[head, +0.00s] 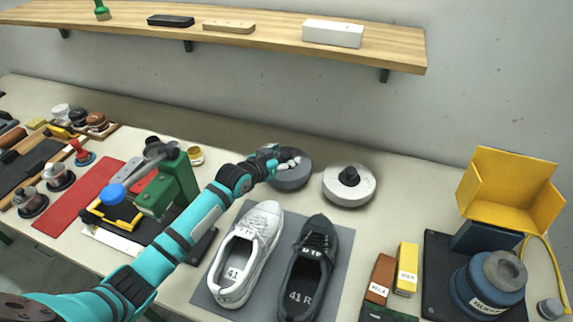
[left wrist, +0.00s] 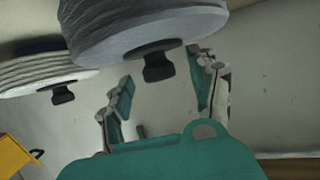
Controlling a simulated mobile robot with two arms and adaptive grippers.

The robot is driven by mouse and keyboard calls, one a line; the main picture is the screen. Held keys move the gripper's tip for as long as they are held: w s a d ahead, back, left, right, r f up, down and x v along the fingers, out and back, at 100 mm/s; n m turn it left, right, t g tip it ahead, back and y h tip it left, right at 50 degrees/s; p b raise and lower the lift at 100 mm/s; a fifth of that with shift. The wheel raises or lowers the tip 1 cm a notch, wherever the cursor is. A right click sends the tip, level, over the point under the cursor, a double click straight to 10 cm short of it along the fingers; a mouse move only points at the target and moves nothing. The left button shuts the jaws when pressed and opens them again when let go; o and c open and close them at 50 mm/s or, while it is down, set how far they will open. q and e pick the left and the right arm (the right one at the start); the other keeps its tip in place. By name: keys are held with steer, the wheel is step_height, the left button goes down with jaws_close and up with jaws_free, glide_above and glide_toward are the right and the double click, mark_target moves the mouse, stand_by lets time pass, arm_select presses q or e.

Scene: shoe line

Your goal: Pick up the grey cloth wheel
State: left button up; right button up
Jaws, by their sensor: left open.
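The grey cloth wheel (head: 290,180) lies flat at the back of the bench, partly covered in the head view by my left gripper (head: 278,157). The left gripper is open and at the wheel's top, near its hub. In the left wrist view the grey wheel (left wrist: 125,25) fills the top, with its dark hub knob just beyond and between the spread fingers (left wrist: 160,85). Nothing shows between the fingers; contact cannot be told. A white cloth wheel (head: 338,192) with a black hub stands to the right, and it also shows in the left wrist view (left wrist: 30,78). My right gripper is not in view.
A white shoe (head: 240,262) and a black shoe (head: 312,270) stand on a grey mat in front. A green press (head: 165,190) is left, near my arm. A yellow bin (head: 505,195) and blue grinder (head: 475,285) are right. A wall shelf (head: 270,40) hangs above.

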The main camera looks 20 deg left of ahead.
arm_select(q)
steer(key=shift+w+d+f, duration=0.15)
steer(key=shift+w+f, duration=0.1)
steer(key=shift+w, duration=0.25)
jaws_close()
